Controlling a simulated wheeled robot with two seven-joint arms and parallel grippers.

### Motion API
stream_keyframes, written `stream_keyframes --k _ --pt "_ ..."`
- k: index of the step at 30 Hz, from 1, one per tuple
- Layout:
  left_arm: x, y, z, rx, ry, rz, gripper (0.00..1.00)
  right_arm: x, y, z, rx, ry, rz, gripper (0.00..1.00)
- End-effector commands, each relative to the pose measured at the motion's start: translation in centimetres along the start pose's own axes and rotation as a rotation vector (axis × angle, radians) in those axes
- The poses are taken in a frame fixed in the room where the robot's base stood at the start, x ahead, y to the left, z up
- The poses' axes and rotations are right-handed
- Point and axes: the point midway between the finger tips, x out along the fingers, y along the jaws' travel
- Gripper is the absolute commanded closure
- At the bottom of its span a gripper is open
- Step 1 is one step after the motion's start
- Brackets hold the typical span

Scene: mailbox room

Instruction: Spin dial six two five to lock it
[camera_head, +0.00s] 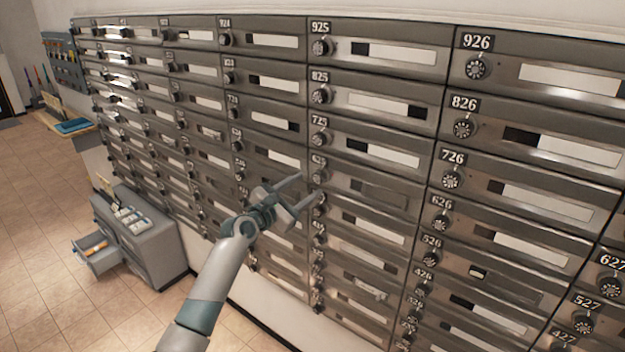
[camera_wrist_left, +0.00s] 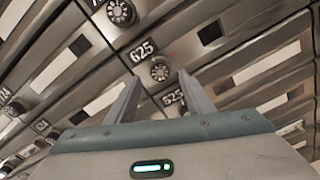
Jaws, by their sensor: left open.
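The dial of box 625 (camera_wrist_left: 160,71) is a round dark knob with a pale numbered face, beside its 625 plate (camera_wrist_left: 142,50) in the left wrist view. In the head view the 625 dial (camera_head: 318,176) sits in the column below 725, just right of my gripper's upper finger. My left gripper (camera_head: 312,187) is open and empty, its two fingers pointing at the mailbox wall. In the wrist view the dial shows between and beyond the fingertips, and I see no contact. The dial's exact setting is too small to read. My right gripper is not in view.
Rows of metal mailboxes with dials fill the wall, with dial 725 (camera_head: 319,139) above and dial 626 (camera_head: 440,219) to the right. A grey cabinet (camera_head: 150,245) with an open drawer (camera_head: 97,252) stands at lower left. The tiled floor at left is clear.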

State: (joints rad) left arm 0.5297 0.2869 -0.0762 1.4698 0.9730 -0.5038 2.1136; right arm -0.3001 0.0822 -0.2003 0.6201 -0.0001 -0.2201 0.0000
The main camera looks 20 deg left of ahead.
Motion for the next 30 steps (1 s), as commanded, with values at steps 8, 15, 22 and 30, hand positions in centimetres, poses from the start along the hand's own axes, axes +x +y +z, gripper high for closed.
stream_keyframes --k 8,15,22,30 --pt "3.2 0.0 0.0 0.000 0.000 -0.001 0.52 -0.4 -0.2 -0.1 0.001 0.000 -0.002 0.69" --pt "4.0 0.0 0.0 0.001 0.000 0.001 0.52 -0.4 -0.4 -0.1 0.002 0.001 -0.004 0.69" --pt "4.0 0.0 0.0 0.001 0.000 0.001 0.52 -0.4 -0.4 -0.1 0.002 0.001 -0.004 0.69" --pt "4.0 0.0 0.0 0.001 0.000 0.000 0.94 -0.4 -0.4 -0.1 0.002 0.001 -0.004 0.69"
